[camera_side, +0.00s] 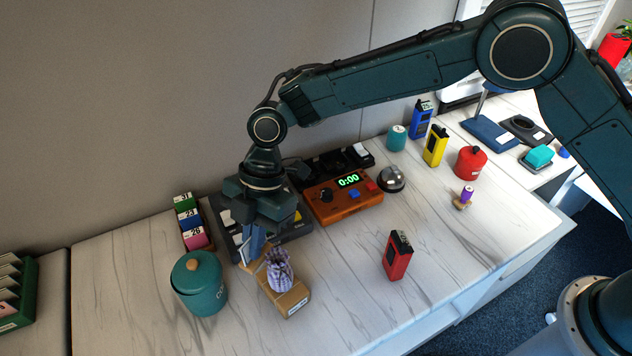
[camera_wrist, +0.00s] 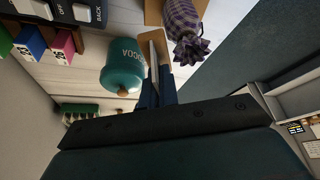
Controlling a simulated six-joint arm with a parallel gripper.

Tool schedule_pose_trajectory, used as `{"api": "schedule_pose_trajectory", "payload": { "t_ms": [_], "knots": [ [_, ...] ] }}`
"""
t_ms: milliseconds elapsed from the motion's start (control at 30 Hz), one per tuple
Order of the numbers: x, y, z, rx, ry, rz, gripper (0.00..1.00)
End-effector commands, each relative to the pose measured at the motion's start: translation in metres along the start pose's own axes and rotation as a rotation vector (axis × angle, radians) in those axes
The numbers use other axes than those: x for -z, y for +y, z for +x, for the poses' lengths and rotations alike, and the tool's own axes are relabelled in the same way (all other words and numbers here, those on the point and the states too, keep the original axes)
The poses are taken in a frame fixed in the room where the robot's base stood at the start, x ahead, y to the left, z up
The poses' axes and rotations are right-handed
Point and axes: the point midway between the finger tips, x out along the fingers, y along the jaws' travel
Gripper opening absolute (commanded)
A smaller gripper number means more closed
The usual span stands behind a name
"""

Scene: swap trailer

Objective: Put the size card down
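My gripper (camera_side: 252,246) points down over the counter, just left of a purple checked bundle (camera_side: 279,270) standing on a small cardboard box (camera_side: 291,299). In the wrist view, my blue fingers (camera_wrist: 158,88) are close together on a thin pale card with a tan part (camera_wrist: 144,42), seen nearly edge-on, apparently the size card. Its tan part (camera_side: 262,258) shows beside the fingertips in the side view, close to the checked bundle. Whether it touches the counter or the box cannot be told. Any marking on it is hidden.
A teal lidded canister marked COCOA (camera_side: 198,285) stands close to my gripper's left. Numbered coloured blocks (camera_side: 189,220) sit in a rack behind. An orange timer unit (camera_side: 345,204) and a red device (camera_side: 397,257) stand to the right. The front middle of the counter is clear.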

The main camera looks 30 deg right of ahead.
Motion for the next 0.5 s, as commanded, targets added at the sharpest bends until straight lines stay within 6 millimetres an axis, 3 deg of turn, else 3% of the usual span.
{"api": "schedule_pose_trajectory", "payload": {
  "t_ms": [300,500],
  "knots": [
    [0.06,-0.01,0.043,0.127,-0.005,-0.312,0.0],
    [0.089,-0.021,0.066,0.195,-0.011,-0.491,0.0]
  ]
}}
